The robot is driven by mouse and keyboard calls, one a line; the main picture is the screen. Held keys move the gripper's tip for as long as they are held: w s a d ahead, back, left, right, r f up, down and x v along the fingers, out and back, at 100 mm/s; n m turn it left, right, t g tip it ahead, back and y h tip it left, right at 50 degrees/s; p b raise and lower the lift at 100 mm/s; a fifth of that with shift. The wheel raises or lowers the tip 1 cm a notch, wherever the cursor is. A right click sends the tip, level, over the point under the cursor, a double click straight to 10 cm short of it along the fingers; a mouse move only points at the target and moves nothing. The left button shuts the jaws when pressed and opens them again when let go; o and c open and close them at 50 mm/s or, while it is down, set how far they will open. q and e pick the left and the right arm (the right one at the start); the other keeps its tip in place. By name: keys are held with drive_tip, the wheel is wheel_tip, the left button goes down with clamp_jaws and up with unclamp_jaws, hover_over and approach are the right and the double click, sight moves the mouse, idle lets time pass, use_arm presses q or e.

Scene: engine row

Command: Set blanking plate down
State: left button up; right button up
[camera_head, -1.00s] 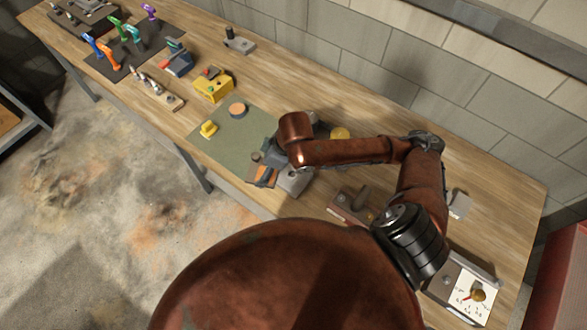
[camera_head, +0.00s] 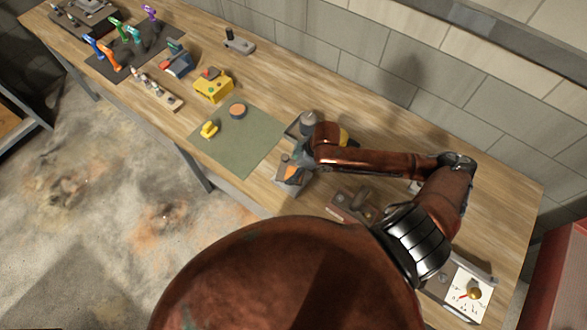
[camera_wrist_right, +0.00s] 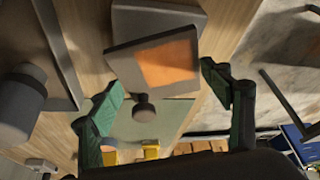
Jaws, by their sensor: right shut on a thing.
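The blanking plate, a grey square plate with an orange panel (camera_wrist_right: 168,64), is in my right gripper (camera_wrist_right: 163,78). A dark round knob (camera_wrist_right: 145,108) sits at its lower edge in the right wrist view. The green fingers stand on either side of the plate, and it is tilted in that view. In the head view my right gripper (camera_head: 297,166) is just right of the green mat (camera_head: 232,153), partly hidden by my own arm. The plate's orange patch (camera_head: 293,175) shows below it. I cannot tell whether the plate touches anything beneath. My left gripper is out of view.
On the mat stand a yellow knobbed piece (camera_head: 209,130) and an orange-topped disc (camera_head: 238,110). A yellow box (camera_head: 213,88) is behind them. A brown block with a handle (camera_head: 352,205) and a white gauge panel (camera_head: 468,292) lie right. Most of the mat is clear.

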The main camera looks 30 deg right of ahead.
drive_tip(key=shift+f, duration=0.6)
drive_tip(key=shift+f, duration=0.15)
drive_tip(key=o, duration=1.9)
drive_tip(key=shift+c, duration=0.2)
drive_tip(key=v, duration=1.2)
